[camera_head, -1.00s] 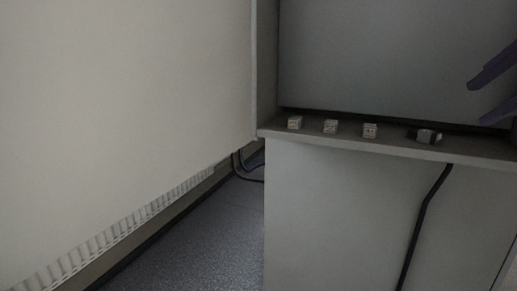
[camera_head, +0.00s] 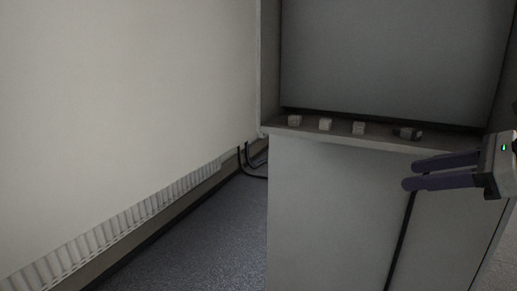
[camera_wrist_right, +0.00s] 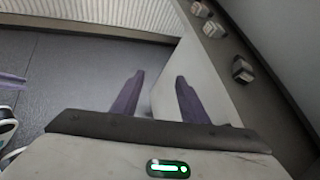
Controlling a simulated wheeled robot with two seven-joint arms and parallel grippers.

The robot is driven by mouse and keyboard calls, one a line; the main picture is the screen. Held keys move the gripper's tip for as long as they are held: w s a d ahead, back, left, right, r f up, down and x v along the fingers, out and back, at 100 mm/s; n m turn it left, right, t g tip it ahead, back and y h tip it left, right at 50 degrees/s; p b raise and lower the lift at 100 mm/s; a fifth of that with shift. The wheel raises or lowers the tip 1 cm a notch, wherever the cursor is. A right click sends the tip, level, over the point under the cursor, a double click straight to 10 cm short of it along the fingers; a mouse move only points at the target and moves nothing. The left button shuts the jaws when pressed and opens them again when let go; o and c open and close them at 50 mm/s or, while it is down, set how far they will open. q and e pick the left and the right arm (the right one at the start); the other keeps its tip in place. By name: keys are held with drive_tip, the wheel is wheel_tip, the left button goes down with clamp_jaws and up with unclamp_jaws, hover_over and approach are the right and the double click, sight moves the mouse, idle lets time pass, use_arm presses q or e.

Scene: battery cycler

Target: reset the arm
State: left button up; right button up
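My right gripper (camera_head: 409,174) comes in from the right edge in the head view, in front of the cabinet and just below its shelf edge. Its two purple fingers are apart with nothing between them. The right wrist view shows the same open, empty fingers (camera_wrist_right: 160,76), with floor and the cabinet side beyond. My left gripper is out of the head view. A purple finger-like piece (camera_wrist_right: 12,78) at the left edge of the right wrist view looks like part of it, but its opening cannot be made out.
A white wall panel (camera_head: 120,90) stands left; floor (camera_head: 215,235) between is clear.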

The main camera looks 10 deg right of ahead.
drive_tip(key=s+a+f+m+t+h+p, duration=0.1)
drive_tip(key=s+a+f+m+t+p, duration=0.1)
drive_tip(key=f+m, duration=1.15)
drive_tip(key=s+a+f+m+t+h+p, duration=0.1)
drive_tip(key=s+a+f+m+t+p, duration=0.15)
drive_tip(key=f+m, duration=1.1)
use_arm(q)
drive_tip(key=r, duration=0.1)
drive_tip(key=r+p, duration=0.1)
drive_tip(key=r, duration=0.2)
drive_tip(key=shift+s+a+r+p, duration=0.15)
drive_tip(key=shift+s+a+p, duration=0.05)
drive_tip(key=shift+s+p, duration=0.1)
use_arm(e)
drive_tip(key=s+a+f+m+g+h, duration=0.2)
drive_tip(key=s+a+f+m+g, duration=0.4)
drive_tip(key=s+a+f+m, duration=1)
drive_tip(key=shift+s+f, duration=0.55)
drive_tip(key=shift+s, duration=0.65)
